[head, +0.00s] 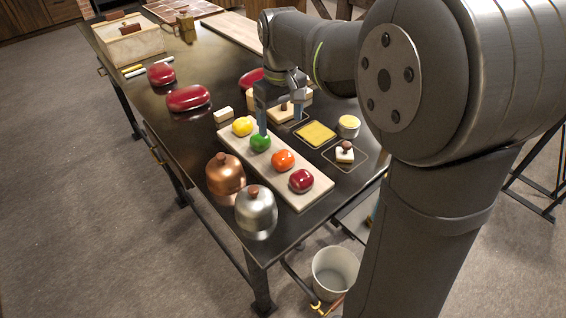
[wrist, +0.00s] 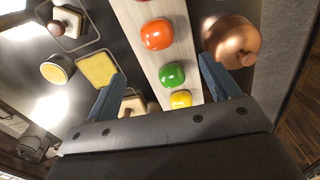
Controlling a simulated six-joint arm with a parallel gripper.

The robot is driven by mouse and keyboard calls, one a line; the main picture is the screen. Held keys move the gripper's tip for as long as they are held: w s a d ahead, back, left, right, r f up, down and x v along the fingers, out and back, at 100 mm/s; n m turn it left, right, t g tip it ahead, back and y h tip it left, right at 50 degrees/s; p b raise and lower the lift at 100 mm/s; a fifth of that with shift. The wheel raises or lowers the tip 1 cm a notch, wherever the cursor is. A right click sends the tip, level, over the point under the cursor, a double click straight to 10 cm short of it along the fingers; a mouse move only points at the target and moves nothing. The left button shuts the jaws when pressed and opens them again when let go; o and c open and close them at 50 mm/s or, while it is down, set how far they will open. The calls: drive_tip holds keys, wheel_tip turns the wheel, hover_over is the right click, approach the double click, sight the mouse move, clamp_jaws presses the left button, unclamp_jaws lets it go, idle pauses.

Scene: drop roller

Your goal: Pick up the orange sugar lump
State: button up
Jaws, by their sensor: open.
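The orange sugar lump (head: 283,160) sits on a pale wooden board (head: 312,195), between a green lump (head: 260,141) and a red lump (head: 301,180). A yellow lump (head: 242,126) is at the board's far end. The orange lump also shows in the wrist view (wrist: 157,34), ahead of the fingers and apart from them. My gripper (head: 281,125) is open and empty, near the green lump's end of the board. In the wrist view its two blue fingers (wrist: 162,80) are spread wide, with the green lump (wrist: 172,74) showing between them.
A copper dome (head: 226,178) and a silver dome (head: 256,212) stand left of the board, close to it. Right of it are a yellow square (head: 316,134), a small round pot (head: 348,126) and a knobbed stamp (head: 345,152). Red glossy pieces (head: 188,98) lie farther back.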

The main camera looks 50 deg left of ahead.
hover_over(283, 159)
drive_tip(key=f, duration=0.7)
drive_tip(key=shift+s+f, duration=0.2)
wheel_tip(283, 159, down, 6)
drive_tip(key=shift+w+d+r, duration=0.1)
drive_tip(key=shift+w+r, duration=0.05)
drive_tip(key=shift+r, duration=0.05)
drive_tip(key=c, duration=1.1)
drive_tip(key=shift+r, duration=0.2)
